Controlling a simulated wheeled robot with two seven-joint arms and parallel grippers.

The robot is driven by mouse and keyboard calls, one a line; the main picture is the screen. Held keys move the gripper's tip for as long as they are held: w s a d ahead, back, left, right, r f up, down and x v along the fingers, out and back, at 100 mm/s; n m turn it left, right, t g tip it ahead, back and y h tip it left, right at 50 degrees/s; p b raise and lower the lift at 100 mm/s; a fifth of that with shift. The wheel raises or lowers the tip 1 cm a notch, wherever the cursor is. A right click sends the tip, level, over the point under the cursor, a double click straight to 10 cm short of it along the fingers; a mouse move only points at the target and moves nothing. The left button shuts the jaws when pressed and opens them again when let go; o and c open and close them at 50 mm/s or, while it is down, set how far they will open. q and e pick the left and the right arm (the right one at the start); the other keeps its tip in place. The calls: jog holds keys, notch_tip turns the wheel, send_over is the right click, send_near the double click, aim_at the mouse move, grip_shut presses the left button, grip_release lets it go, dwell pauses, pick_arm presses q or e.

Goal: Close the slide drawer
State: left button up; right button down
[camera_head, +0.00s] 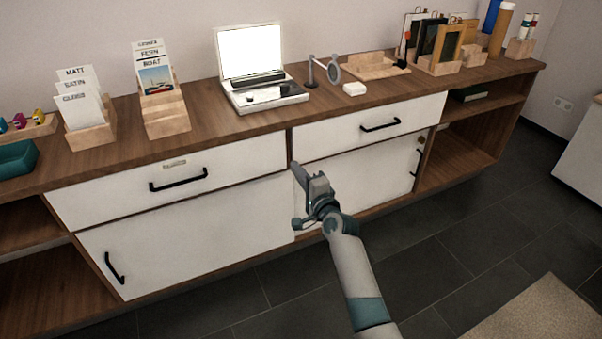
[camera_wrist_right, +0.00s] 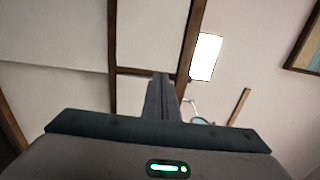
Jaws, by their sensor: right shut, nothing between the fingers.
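The left drawer (camera_head: 105,195) has a white front, a black bar handle (camera_head: 178,180) and a small label (camera_head: 175,163) whose text I cannot read. Its front looks about flush with the cabinet, with no clear gap showing. The right drawer (camera_head: 330,136) has a plain white front with a black handle (camera_head: 380,125) and also looks flush. My right gripper (camera_head: 296,168) is shut and empty, in front of the cabinet near the divider between the two drawers. Its shut fingers also show in the right wrist view (camera_wrist_right: 162,90). I cannot tell whether it touches the cabinet. My left gripper is out of view.
The wooden countertop (camera_head: 205,128) holds card stands (camera_head: 165,115), a laptop-like device (camera_head: 262,90) and a wooden tray (camera_head: 378,70). White doors (camera_head: 190,240) sit below the drawers. Open shelves (camera_head: 465,150) are at the right.

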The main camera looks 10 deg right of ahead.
jog(key=shift+v, duration=1.1)
